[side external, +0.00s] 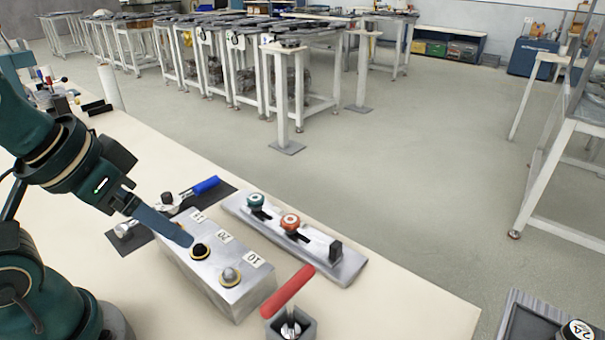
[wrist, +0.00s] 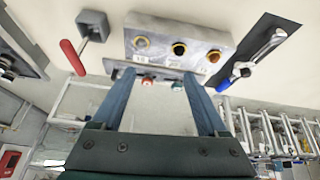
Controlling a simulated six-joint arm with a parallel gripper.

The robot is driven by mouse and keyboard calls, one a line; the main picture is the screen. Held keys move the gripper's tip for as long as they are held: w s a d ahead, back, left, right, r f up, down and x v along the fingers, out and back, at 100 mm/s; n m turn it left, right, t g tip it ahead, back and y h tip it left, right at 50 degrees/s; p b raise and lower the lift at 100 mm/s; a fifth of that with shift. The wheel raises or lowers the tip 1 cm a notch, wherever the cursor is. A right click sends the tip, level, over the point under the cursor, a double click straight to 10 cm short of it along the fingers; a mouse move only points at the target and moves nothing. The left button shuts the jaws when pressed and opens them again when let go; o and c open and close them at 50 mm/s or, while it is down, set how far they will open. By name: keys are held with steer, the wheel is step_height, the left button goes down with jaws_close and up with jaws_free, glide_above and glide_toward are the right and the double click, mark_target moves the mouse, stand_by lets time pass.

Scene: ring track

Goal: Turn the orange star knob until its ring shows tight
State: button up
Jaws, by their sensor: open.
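The orange star knob (side external: 290,222) sits on a long grey metal plate (side external: 345,270), between a teal knob (side external: 256,200) and a black block (side external: 335,250). It also shows small in the wrist view (wrist: 147,82), beyond and between my fingertips. The marking on its ring is too small to read. My gripper (side external: 187,238) is open and empty, with its fingertips over the grey box with the numbered labels in the side view. In the wrist view its two blue fingers (wrist: 158,78) are spread wide. My gripper is apart from the orange knob.
The grey numbered box (side external: 215,285) stands in front of the plate, with round studs on top. A red-handled lever (side external: 288,292) stands at its right. A blue-handled tool (side external: 205,186) lies on a dark mat behind. The table's right front is clear.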

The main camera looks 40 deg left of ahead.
steer(key=shift+n, duration=0.4)
steer(key=w+d+r+n+h, duration=0.1)
steer(key=w+d+r+n, duration=0.1)
steer(key=w+r+n, duration=0.5)
steer(key=n+g+h, duration=0.3)
steer(key=n, duration=1.1)
glide_above(290, 219)
steer(key=s+a, duration=0.1)
steer(key=s, duration=0.1)
step_height(290, 219, down, 10)
steer(key=shift+n, duration=0.3)
steer(key=f, duration=0.1)
steer(key=a+f, duration=0.1)
steer(key=f, duration=0.1)
steer(key=shift+w+a+f, duration=0.15)
steer(key=shift+w+f, duration=0.2)
steer(key=shift+w, duration=0.05)
steer(key=f, duration=0.2)
steer(key=d+f, duration=0.1)
steer(key=shift+w+f+g, duration=0.25)
steer(key=shift+f+g, duration=0.05)
steer(key=shift+w+d+f, duration=0.15)
steer(key=shift+d+f, duration=0.15)
steer(key=shift+f, duration=0.3)
